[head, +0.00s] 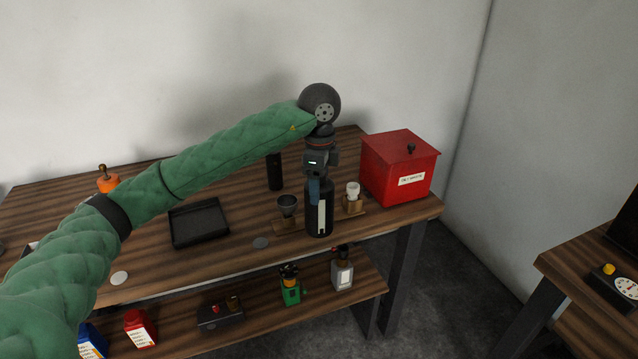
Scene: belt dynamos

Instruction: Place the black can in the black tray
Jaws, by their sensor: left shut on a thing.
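The black can (319,220) is a dark, upright cylinder with a pale label strip, near the front edge of the table in the head view. My left gripper (316,187) points down at it from above and is shut on its upper part. I cannot tell whether the can's base touches the tabletop. The black tray (199,238) is a shallow square tray lying flat to the left of the can; it looks empty. My right gripper is not in view.
A funnel-like cup (287,206) and a white piece on a wooden stand (353,198) flank the can closely. A red box (399,170) stands to the right. A slim black cylinder (274,172) stands behind. Several items sit on the lower shelf (262,310).

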